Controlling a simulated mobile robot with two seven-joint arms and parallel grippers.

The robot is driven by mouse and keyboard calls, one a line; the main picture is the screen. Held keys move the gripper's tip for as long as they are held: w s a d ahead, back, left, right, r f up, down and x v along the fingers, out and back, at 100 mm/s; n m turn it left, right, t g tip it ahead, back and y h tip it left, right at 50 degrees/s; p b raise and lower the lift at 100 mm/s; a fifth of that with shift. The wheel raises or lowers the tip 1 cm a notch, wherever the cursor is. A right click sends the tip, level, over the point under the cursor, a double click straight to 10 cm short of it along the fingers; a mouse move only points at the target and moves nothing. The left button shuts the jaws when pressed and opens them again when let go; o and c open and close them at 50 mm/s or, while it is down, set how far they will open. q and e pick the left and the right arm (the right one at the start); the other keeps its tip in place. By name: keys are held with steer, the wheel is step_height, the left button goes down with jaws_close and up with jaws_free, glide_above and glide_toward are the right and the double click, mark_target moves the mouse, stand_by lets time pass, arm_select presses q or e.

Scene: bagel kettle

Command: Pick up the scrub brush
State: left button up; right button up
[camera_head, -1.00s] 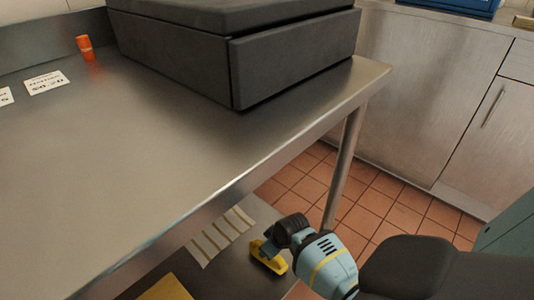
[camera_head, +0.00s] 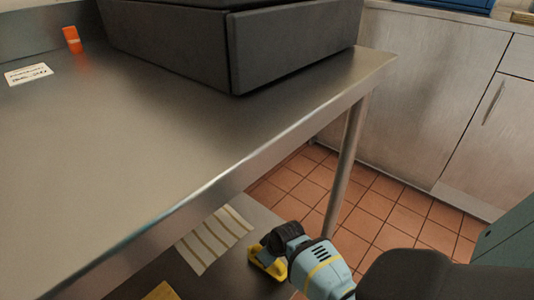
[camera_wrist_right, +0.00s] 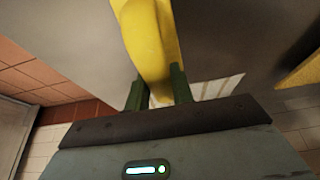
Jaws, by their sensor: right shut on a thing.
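The yellow scrub brush (camera_head: 267,264) is low at the bottom middle of the head view, by the lower shelf under the table. My right gripper (camera_head: 275,250) reaches in from the right and is shut on it. In the right wrist view the brush's curved yellow handle (camera_wrist_right: 152,42) passes between the two dark green fingers (camera_wrist_right: 159,92). The bristles are not visible. I cannot tell whether the brush touches the shelf. My left gripper is not in view.
The steel table (camera_head: 130,130) carries a large dark grey box (camera_head: 290,50), an orange object (camera_head: 72,40) and a white label card (camera_head: 27,74). Its leg (camera_head: 345,165) stands close to my right arm. A striped pale item (camera_head: 214,239) and another yellow object (camera_head: 160,291) lie on the lower shelf.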

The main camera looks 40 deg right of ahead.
jaws_close()
